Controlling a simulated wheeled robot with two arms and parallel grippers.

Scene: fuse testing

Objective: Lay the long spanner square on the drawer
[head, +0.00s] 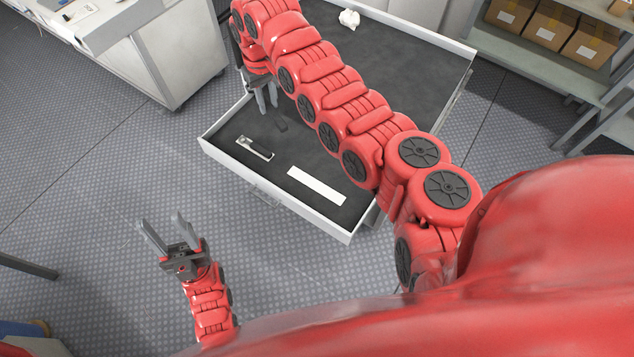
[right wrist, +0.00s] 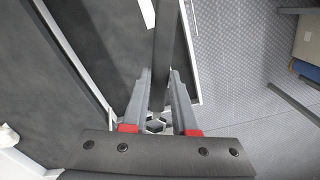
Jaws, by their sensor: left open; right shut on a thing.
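The drawer (head: 224,158) is pulled open, with pale walls and a dark lining. My right gripper (head: 268,108) reaches across from the right and points down over the drawer's far left part. In the right wrist view my right gripper (right wrist: 160,74) is shut on a dark grey bar, the long spanner (right wrist: 163,45). A hexagonal end shows between the finger bases; the bar runs away beyond the tips. The head view barely shows the spanner, and I cannot tell whether it touches the lining. My left gripper (head: 162,222) is open and empty, above the floor left of the drawer.
A pale cabinet (head: 180,60) stands at left; shelves with cardboard boxes (head: 548,25) are at right.

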